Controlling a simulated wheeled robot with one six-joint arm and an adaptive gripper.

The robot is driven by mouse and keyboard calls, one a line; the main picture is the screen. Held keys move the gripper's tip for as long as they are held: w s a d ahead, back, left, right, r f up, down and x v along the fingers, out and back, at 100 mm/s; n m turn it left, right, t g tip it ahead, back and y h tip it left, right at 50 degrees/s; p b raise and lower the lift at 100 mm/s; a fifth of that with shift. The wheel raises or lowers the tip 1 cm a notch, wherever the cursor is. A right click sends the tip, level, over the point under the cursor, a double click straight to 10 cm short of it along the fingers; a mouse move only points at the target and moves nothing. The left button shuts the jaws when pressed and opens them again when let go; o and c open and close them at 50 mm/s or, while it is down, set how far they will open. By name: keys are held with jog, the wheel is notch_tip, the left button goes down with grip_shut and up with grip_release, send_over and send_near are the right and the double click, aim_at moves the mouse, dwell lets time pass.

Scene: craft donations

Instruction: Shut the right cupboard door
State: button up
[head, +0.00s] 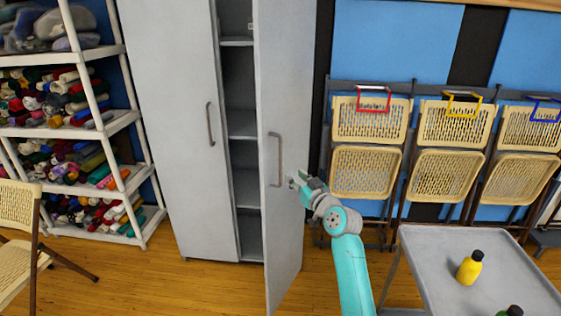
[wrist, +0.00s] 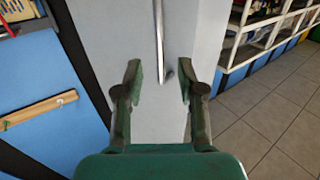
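The grey metal cupboard stands at the middle left in the head view. Its left door (head: 170,130) is shut. Its right door (head: 290,90) stands ajar, its free edge swung out toward me, with dark shelves showing in the gap. The right door's long handle (head: 276,160) is on its outer face near the free edge. My gripper (head: 297,182) is to the right of the handle, by that outer face. In the wrist view, my gripper (wrist: 160,75) is open and empty, facing the door panel (wrist: 145,115). The handle's lower end (wrist: 160,45) shows ahead, between the fingertips; contact cannot be told.
A white shelf (head: 130,120) full of yarn stands at the left. Folding chairs (head: 368,120) hang on the blue wall at the right. A grey table (head: 430,245) with a yellow bottle (head: 470,267) is at the lower right. Wooden floor is clear before the cupboard.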

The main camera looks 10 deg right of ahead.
aim_at(281, 161)
jog(key=x, duration=1.1)
jog(key=shift+w+r, duration=0.15)
jog(key=shift+r, duration=0.25)
grip_shut()
